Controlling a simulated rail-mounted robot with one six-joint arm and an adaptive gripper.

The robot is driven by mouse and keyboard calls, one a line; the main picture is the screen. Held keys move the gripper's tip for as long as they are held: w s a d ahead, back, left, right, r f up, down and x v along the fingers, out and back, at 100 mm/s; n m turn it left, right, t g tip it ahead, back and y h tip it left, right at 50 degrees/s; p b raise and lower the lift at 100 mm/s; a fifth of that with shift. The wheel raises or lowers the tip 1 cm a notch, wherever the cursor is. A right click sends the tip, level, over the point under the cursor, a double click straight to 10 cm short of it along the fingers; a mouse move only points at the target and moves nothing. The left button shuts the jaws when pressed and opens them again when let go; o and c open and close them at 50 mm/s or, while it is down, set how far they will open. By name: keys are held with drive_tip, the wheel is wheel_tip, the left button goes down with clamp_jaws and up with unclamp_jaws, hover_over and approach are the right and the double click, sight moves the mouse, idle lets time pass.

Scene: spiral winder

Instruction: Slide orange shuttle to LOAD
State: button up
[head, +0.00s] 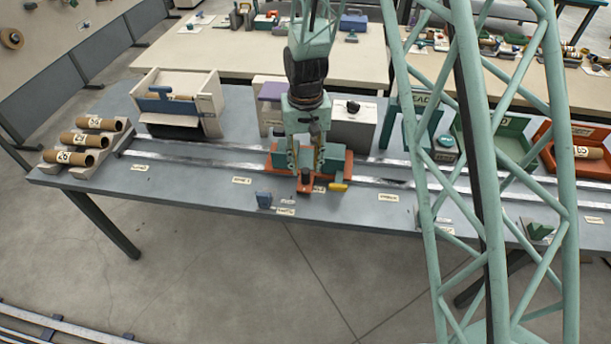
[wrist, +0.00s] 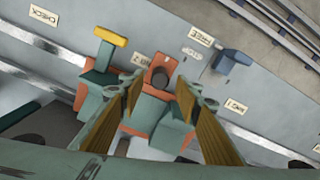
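The orange shuttle (head: 340,165) sits on the two pale rails near the middle of the bench, with teal blocks on it. An upright orange knob (head: 305,183) with a dark top stands at its front. It also shows in the wrist view (wrist: 160,72). A yellow handle (head: 338,187) is beside the knob. My gripper (head: 305,172) points down over the shuttle. In the wrist view my gripper (wrist: 160,88) has its fingers apart on either side of the knob, with gaps visible. A small label (head: 140,168), unreadable here, lies at the left end of the rails.
A WIND 1 label (wrist: 236,105) and a CHECK label (wrist: 43,15) lie either side of the shuttle. A blue lever (head: 264,199) stands at the bench front near it. Numbered rolls (head: 90,140) and a cream box (head: 205,105) are at left. The rails left of the shuttle look clear.

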sight(305, 170)
drive_tip(key=shift+f, duration=2.6)
drive_tip(key=shift+c, duration=0.4)
clamp_jaws()
